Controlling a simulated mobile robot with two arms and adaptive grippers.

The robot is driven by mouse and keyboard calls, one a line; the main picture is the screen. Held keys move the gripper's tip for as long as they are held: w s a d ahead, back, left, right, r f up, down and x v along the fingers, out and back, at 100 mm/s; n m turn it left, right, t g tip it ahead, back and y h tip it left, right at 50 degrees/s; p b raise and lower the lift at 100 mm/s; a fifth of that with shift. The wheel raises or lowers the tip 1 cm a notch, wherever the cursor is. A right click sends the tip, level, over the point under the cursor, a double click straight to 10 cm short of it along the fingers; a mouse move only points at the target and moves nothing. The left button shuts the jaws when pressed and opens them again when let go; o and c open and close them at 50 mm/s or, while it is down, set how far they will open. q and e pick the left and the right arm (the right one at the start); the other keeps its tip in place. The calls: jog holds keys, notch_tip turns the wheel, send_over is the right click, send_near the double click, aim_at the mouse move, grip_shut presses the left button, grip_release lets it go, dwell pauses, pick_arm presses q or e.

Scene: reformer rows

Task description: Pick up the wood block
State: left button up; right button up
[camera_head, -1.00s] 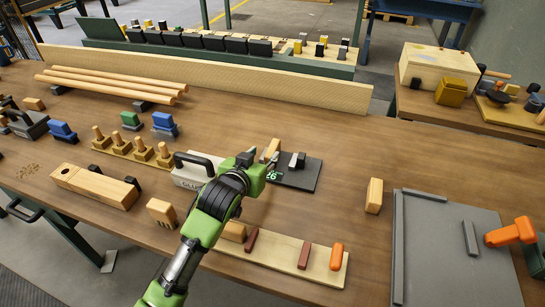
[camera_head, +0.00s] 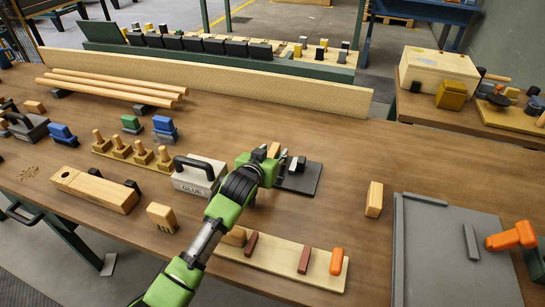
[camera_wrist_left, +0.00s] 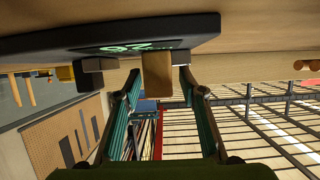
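The wood block (camera_head: 273,150) is a small light-brown block at the dark scale (camera_head: 303,182) in the middle of the bench. In the head view my left gripper (camera_head: 279,158) is at the block and hides part of it and of the scale. In the left wrist view the picture is upside down. There the wood block (camera_wrist_left: 157,76) stands between the two fingertips of my left gripper (camera_wrist_left: 159,80), which are apart with a narrow gap visible on each side. The scale (camera_wrist_left: 50,43) shows green digits. My right gripper is in neither view.
A white glue case (camera_head: 192,178) with a black handle stands close to the left of my gripper. A tool board (camera_head: 277,257) lies in front. Another wood block (camera_head: 374,198) and a grey tray (camera_head: 440,250) are to the right. The bench behind the scale is clear.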

pick_arm(q)
jog(key=shift+c, duration=0.5)
grip_shut()
jog(key=shift+r, duration=0.1)
